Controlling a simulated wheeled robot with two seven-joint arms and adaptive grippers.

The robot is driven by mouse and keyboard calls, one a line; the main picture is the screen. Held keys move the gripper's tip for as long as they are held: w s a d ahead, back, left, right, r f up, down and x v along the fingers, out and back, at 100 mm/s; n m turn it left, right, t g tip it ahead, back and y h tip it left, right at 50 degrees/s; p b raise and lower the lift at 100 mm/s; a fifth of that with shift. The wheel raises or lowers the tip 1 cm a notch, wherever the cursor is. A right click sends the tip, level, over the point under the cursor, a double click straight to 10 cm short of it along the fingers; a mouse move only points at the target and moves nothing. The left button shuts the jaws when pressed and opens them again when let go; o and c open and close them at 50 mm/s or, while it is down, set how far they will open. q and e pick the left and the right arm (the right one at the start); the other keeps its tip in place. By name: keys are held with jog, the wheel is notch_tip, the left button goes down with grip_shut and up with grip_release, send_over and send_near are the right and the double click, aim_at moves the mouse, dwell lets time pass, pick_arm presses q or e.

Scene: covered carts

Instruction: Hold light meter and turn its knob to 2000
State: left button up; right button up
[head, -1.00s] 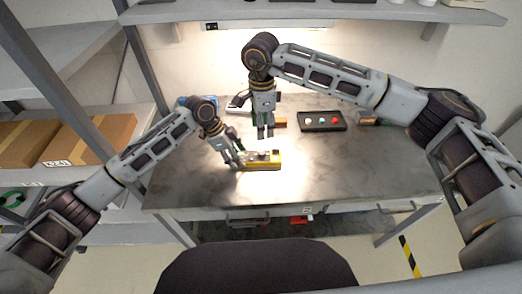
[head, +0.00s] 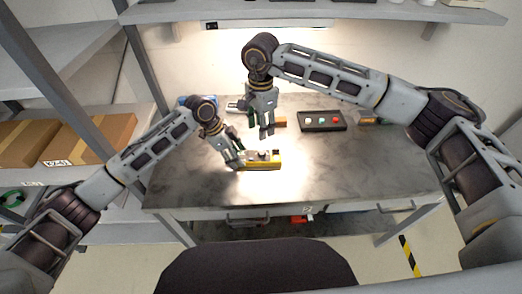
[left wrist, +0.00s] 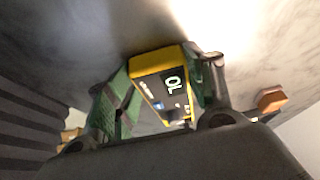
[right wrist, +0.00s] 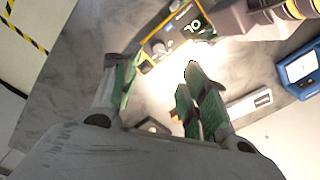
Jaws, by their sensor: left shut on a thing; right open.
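The light meter (head: 276,165) is a yellow-edged block with a dark face, lying on the grey table. My left gripper (head: 236,163) is shut on its left end in the head view. In the left wrist view the meter (left wrist: 148,62) sits between the green finger pads, its display showing "OL". My right gripper (head: 267,136) is open and empty, above and just behind the meter. In the right wrist view the meter (right wrist: 152,50) lies beyond the open fingers (right wrist: 165,85), apart from them. The knob's pointer setting is too small to read.
Behind stands a dark box with coloured buttons (head: 322,121). An orange block (head: 280,122) lies behind my right gripper. A blue device (right wrist: 300,70) and a pale device (right wrist: 250,104) lie at the table's back left. The table's front and right are clear.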

aim_at(261, 152)
jog(key=shift+f, duration=0.2)
jog(key=shift+f, duration=5.8)
jog(key=shift+c, duration=0.4)
grip_shut()
